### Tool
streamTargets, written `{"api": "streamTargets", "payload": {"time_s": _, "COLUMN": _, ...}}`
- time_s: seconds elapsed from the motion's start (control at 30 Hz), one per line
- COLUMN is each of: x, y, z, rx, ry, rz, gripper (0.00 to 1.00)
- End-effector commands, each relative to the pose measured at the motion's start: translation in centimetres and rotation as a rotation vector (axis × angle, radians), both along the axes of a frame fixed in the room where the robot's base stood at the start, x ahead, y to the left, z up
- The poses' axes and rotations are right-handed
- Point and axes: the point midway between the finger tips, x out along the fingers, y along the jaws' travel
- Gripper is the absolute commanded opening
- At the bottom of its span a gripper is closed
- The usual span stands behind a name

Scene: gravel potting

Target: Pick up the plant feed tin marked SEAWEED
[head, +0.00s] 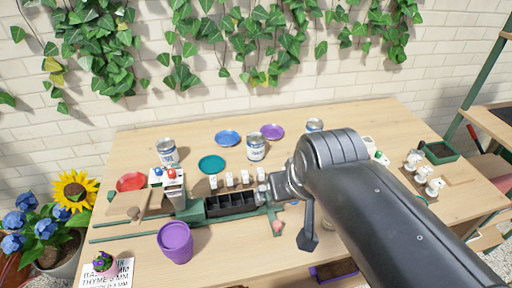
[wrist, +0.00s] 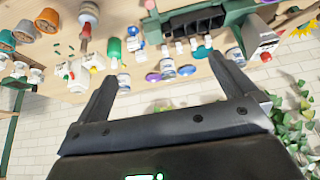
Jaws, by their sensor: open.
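Several white-and-blue tins with metal tops stand on the bench, and their lettering is too small to read, so I cannot tell which is marked SEAWEED. In the head view one tin (head: 168,152) is at the left, one tin (head: 256,147) near the middle, and one tin (head: 315,126) behind my arm, partly hidden. The wrist view is upside down; it shows the middle tin (wrist: 167,69), the left tin (wrist: 235,57) and the right tin (wrist: 124,83). My gripper (wrist: 161,68) is open and empty, its fingers apart from the tins.
Saucers lie around the tins: blue (head: 228,138), purple (head: 272,131), teal (head: 212,164) and red (head: 131,181). A green frame with a black cell tray (head: 230,204) and small white labelled blocks (head: 231,180) stand in front. A purple pot (head: 175,243) is at the front edge.

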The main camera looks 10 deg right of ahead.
Motion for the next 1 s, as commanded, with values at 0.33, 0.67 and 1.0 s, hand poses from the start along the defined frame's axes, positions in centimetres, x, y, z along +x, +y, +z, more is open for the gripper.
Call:
{"api": "streamTargets", "payload": {"time_s": 0.33, "x": 0.0, "y": 0.0, "z": 0.0, "rx": 0.000, "ry": 0.000, "rz": 0.000, "gripper": 0.90}}
{"api": "streamTargets", "payload": {"time_s": 0.67, "x": 2.6, "y": 0.0, "z": 0.3, "rx": -0.025, "ry": 0.004, "rz": 0.009, "gripper": 0.90}}
{"api": "streamTargets", "payload": {"time_s": 1.0, "x": 13.1, "y": -0.3, "z": -0.5, "rx": -0.089, "ry": 0.005, "rz": 0.069, "gripper": 0.90}}
